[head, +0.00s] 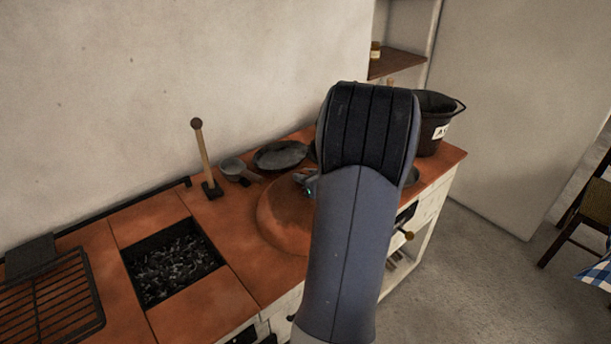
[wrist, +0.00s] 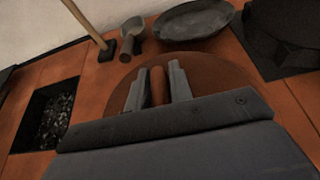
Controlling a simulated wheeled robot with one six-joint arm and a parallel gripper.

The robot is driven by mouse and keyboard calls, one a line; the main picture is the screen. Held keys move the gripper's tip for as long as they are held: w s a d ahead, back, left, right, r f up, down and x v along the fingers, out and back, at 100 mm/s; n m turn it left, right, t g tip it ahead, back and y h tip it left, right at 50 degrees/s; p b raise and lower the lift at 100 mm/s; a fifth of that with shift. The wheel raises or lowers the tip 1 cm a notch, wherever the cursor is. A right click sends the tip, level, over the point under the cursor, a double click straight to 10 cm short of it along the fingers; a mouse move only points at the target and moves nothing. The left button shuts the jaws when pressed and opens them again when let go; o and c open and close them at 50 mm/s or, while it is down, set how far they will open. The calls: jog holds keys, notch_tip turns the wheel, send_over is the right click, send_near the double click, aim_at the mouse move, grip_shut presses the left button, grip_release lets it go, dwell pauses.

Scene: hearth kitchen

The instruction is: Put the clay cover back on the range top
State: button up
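The clay cover (head: 283,222) is a round, reddish-brown dome at the middle of the range top (head: 150,222), right of the coal opening. It also shows in the wrist view (wrist: 215,77), with its upright bar handle between my fingers. My gripper (head: 306,183) is at the top of the cover. In the wrist view both fingers of my gripper (wrist: 159,70) lie close against the handle's sides, and it looks shut on it. My arm hides the cover's right side in the head view. I cannot tell whether the cover's rim touches the range top.
A square opening with coals (head: 172,264) is left of the cover. A grate (head: 45,300) lies at the far left. A wooden-handled tool (head: 203,160), a small pan (head: 233,168) and a dark dish (head: 280,155) stand behind. A black bucket (head: 432,125) is at the right end.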

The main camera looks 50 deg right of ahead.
jog(key=shift+o, duration=1.3)
jog(key=shift+r, duration=0.1)
jog(key=shift+r+p, duration=0.2)
jog(key=shift+p, duration=0.1)
jog(key=p+v, duration=0.1)
jog(key=v, duration=1.1)
jog(key=shift+f, duration=0.15)
